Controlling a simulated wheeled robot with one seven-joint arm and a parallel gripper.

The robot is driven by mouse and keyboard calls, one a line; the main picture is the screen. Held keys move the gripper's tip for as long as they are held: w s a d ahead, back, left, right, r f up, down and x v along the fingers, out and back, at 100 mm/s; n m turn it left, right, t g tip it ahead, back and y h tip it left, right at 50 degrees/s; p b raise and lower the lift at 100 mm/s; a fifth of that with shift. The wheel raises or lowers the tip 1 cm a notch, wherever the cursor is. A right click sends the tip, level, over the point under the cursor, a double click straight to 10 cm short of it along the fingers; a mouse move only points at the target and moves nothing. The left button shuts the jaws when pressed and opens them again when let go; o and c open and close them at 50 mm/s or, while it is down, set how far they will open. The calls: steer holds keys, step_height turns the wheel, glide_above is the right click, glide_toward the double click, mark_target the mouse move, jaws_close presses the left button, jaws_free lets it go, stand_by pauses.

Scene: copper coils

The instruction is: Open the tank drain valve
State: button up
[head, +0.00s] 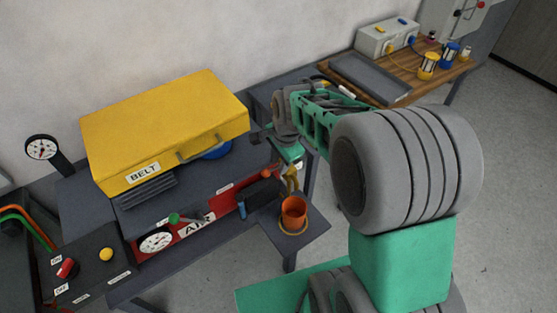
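The red tank (194,226) with a white AIR label sits low under the grey bench unit, mostly covered. At its right end a brass-coloured fitting (291,179), perhaps the drain valve, stands just above an orange cup (294,212). Whether it is open or closed is too small to tell. My gripper (268,139) is beside the right end of the yellow belt cover (165,132), above and slightly left of the fitting, apart from it in the picture. Its fingers are small and partly hidden, so their opening is unclear.
A green-knobbed lever (174,218), a dial gauge (155,242) and a switch panel (82,262) are at front left. Another gauge (42,148) stands behind. A wooden table (415,65) with jars and a grey box is at back right. Floor at right is clear.

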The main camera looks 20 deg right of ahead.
jaws_close()
stand_by(1.4)
